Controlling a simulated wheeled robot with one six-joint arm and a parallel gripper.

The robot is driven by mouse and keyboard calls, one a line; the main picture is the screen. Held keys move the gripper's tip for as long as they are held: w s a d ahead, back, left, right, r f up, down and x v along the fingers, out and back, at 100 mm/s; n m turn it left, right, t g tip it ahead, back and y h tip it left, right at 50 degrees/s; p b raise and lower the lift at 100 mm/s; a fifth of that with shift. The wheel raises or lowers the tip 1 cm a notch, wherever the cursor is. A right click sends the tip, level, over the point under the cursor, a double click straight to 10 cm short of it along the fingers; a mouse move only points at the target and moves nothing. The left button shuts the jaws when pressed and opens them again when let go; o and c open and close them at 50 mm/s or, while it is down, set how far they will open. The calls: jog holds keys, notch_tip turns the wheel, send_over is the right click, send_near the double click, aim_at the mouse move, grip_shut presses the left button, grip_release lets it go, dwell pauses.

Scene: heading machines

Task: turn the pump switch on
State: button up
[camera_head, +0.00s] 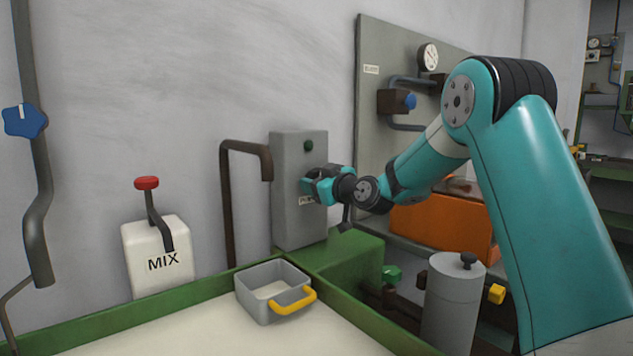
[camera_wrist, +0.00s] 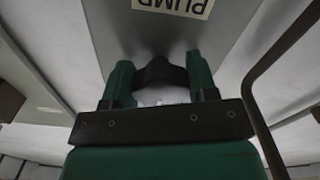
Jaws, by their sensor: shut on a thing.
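The pump switch box (camera_head: 290,190) is a grey upright housing on the wall, with a small dark green round lamp or button (camera_head: 308,146) near its top. A label partly hidden by my gripper shows on its front. In the wrist view the label PUMP (camera_wrist: 172,7) appears upside down on the grey face (camera_wrist: 225,30). My gripper (camera_head: 312,185) is at the front of the box. In the wrist view its two green fingers (camera_wrist: 158,78) are shut on a dark switch knob (camera_wrist: 160,72). The knob is hidden by the fingers in the head view.
A white MIX box (camera_head: 140,272) with a red-tipped lever stands left. A grey tray (camera_head: 255,300) with a yellow handle sits on the green-edged bench below. A brown pipe (camera_head: 229,200) runs beside the pump box. A grey canister (camera_head: 450,305) and an orange unit (camera_head: 440,228) stand right.

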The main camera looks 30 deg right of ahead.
jog(key=m, duration=0.4)
jog(key=shift+a, duration=0.15)
jog(key=m, duration=0.4)
jog(key=shift+a+m, duration=0.1)
jog(key=shift+m, duration=0.3)
jog(key=m+p, duration=0.2)
jog(key=m, duration=0.2)
jog(key=shift+r+m, duration=0.15)
jog(key=shift+m, duration=0.15)
jog(key=shift+s+a+m+p, duration=0.1)
jog(key=shift+m+p, duration=0.85)
jog(key=shift+m, duration=1.05)
jog(key=o, duration=0.9)
jog(key=shift+o, duration=0.2)
